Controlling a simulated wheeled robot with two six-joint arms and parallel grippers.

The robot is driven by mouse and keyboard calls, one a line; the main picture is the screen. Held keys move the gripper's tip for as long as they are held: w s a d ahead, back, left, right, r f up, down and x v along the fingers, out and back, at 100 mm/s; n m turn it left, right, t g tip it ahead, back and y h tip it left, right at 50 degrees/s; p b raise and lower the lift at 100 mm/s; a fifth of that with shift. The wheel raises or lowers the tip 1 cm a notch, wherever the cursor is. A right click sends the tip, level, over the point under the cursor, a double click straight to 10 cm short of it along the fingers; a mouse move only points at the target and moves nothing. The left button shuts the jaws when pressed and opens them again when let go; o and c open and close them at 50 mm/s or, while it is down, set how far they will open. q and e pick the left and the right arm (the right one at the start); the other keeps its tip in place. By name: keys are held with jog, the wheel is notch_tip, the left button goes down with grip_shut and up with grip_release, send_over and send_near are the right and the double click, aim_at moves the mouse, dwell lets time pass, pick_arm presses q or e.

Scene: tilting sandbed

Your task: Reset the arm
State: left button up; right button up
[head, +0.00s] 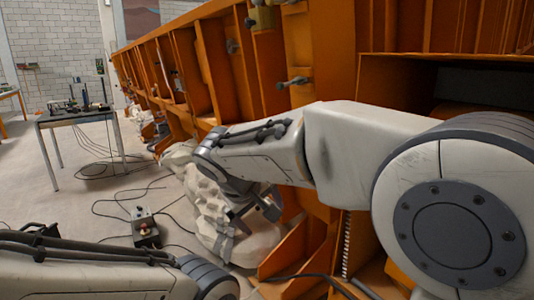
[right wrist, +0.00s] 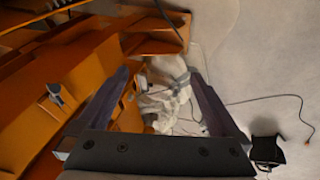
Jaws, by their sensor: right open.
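My right arm reaches across the head view from the right. Its gripper (head: 256,212) points down in front of the orange sandbed frame (head: 205,65), over pale sacks (head: 208,205) on the floor. In the right wrist view the two dark fingers of this gripper (right wrist: 162,85) stand wide apart with nothing between their tips. The pale sacks (right wrist: 165,100) show beyond the fingers, beside the orange frame (right wrist: 40,125). Part of my left arm shows at the lower left of the head view, but its gripper is outside the picture.
A control box (head: 145,228) with cables sits on the floor left of the sacks. A table (head: 75,117) with equipment stands farther back left. Bolts or handles (head: 295,82) stick out of the orange frame. The floor between table and frame is mostly open.

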jog(key=s+d+f+g+y, duration=0.15)
jog(key=s+f, duration=0.25)
jog(key=s, duration=0.5)
jog(key=s+d+f+g+y, duration=0.1)
jog(key=s+d+f+g, duration=0.2)
jog(key=s, duration=0.7)
jog(key=s+d+f+g+y, duration=0.1)
jog(key=s+f+g+y, duration=0.1)
jog(key=s+f, duration=0.55)
notch_tip(320, 180, up, 27)
jog(key=s+p, duration=0.1)
jog(key=p, duration=2.4)
jog(key=shift+s+d+n, duration=0.2)
jog(key=shift+s+n, duration=0.1)
jog(key=shift+s, duration=0.05)
jog(key=shift+f+h, duration=0.1)
jog(key=shift+h, duration=0.15)
